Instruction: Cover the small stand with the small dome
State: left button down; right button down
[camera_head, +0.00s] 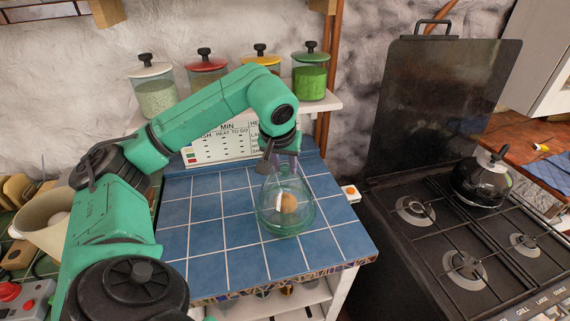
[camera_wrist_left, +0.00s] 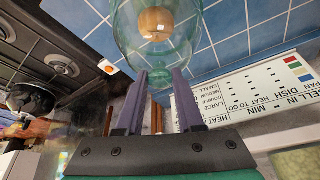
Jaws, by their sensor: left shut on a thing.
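The small dome (camera_head: 299,218) is clear greenish glass and sits at the front middle of the blue tiled counter. My left gripper (camera_head: 281,163) points down at its top and is shut on it. In the left wrist view the dome (camera_wrist_left: 190,28) lies just beyond the purple fingers of the left gripper (camera_wrist_left: 163,74). A round tan thing (camera_head: 288,203) shows through the glass; it also shows in the left wrist view (camera_wrist_left: 156,22). I cannot make out the small stand clearly through the glass, nor whether the dome's rim touches the counter. My right gripper is out of view.
A shelf at the back holds several lidded jars (camera_head: 310,82). A white printed panel (camera_head: 221,143) leans behind the counter (camera_head: 205,258). A black stove (camera_head: 432,235) with a kettle (camera_head: 484,180) stands at right. The counter's left part is bare.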

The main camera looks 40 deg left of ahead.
pick_arm(q)
jog(key=shift+f, duration=0.3)
jog(key=shift+c, duration=2.3)
grip_release()
jog(key=p+v, duration=0.3)
jog(key=v, duration=1.1)
jog(key=shift+s+r, duration=0.15)
jog(key=shift+r, duration=0.15)
